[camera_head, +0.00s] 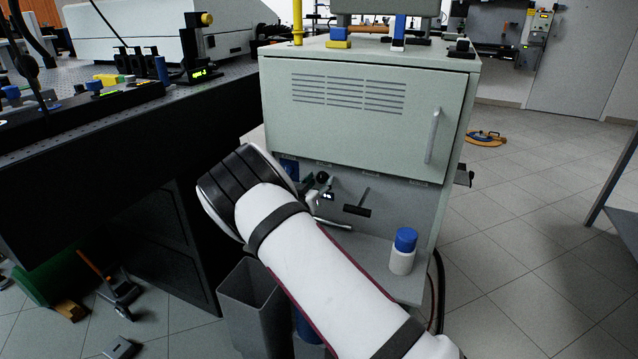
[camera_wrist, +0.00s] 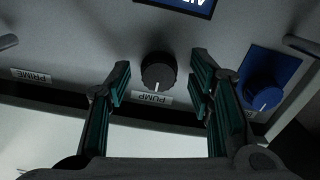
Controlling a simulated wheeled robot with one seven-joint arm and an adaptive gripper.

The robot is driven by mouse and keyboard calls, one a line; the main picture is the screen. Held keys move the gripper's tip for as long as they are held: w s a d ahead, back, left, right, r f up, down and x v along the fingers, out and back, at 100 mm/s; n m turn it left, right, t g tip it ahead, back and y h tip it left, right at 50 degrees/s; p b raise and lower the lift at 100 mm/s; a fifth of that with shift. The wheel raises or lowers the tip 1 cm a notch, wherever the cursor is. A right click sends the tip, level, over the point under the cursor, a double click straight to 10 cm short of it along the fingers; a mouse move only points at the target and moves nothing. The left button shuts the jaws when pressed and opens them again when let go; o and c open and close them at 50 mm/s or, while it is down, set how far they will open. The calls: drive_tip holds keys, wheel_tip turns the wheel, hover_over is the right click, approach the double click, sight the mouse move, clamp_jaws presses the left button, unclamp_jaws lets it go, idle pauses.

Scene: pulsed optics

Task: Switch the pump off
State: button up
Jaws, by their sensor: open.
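The pump knob (camera_wrist: 158,72) is a round black dial with a white pointer mark, above a label (camera_wrist: 152,98) reading PUMP in the wrist view. My gripper (camera_wrist: 158,85) is open, with one dark green-padded finger on each side of the knob's area. I see no contact with the knob; the exact distance is hard to tell. In the head view my white arm (camera_head: 300,245) reaches to the panel under the grey-green cabinet (camera_head: 365,105).
A blue knob (camera_wrist: 263,92) on a blue plate is right of the fingers. A PRIME label (camera_wrist: 30,77) is at left, a dark display (camera_wrist: 190,5) above. In the head view, a blue-capped white bottle (camera_head: 403,252) stands on the shelf, and a grey bin (camera_head: 255,305) is below.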

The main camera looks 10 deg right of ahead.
drive_tip(key=shift+s, duration=0.1)
drive_tip(key=v, duration=1.2)
